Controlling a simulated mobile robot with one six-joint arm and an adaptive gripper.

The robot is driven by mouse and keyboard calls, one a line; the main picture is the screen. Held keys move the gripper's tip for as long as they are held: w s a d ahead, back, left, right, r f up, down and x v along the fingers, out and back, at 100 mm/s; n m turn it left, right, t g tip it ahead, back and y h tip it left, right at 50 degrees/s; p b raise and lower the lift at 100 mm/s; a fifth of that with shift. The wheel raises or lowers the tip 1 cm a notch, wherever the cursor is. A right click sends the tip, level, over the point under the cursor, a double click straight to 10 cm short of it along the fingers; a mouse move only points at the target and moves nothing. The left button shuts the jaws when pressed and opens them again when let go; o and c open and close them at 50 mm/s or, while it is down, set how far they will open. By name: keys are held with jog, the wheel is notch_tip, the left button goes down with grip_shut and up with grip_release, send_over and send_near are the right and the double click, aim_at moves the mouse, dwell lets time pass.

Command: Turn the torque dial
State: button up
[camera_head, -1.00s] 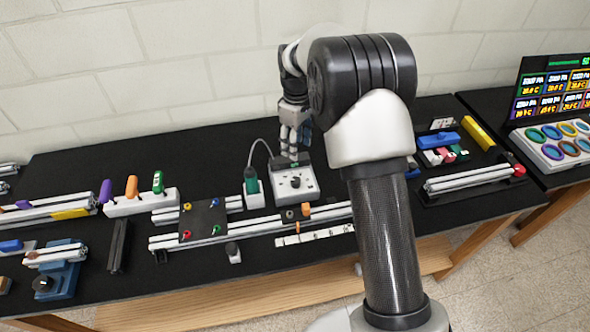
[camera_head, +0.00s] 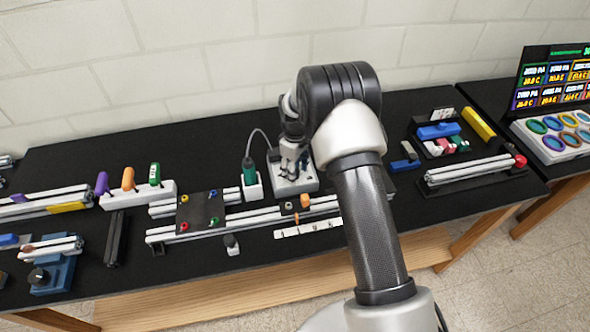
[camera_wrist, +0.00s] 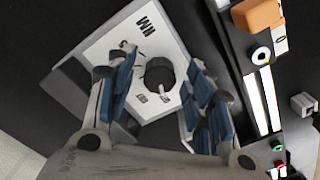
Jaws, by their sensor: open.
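The torque dial is a dark round knob with a pale pointer (camera_wrist: 159,75) on a white-faced box (camera_wrist: 130,42) marked "NM" in the wrist view. In the head view the white box (camera_head: 296,187) stands at the back middle of the table, and my gripper covers its dial. My gripper (camera_wrist: 155,95) is open, with blue-padded fingers on either side of the knob in the picture. Whether the pads touch the knob cannot be told. In the head view my gripper (camera_head: 287,172) is just over the box.
A green-handled tool (camera_head: 248,165) with a cable stands in a white holder left of the box. An aluminium rail with an orange block (camera_head: 304,201) runs in front. A blue block (camera_head: 438,131) and a yellow bar (camera_head: 478,124) lie to the right.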

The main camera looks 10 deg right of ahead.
jog(key=shift+c, duration=0.5)
jog(key=c, duration=1)
jog(key=shift+o, duration=0.2)
jog(key=m+b, duration=0.1)
jog(key=m, duration=0.2)
jog(key=shift+m, duration=1.9)
jog(key=shift+b, duration=0.3)
jog(key=o, duration=1.1)
jog(key=shift+c, duration=0.2)
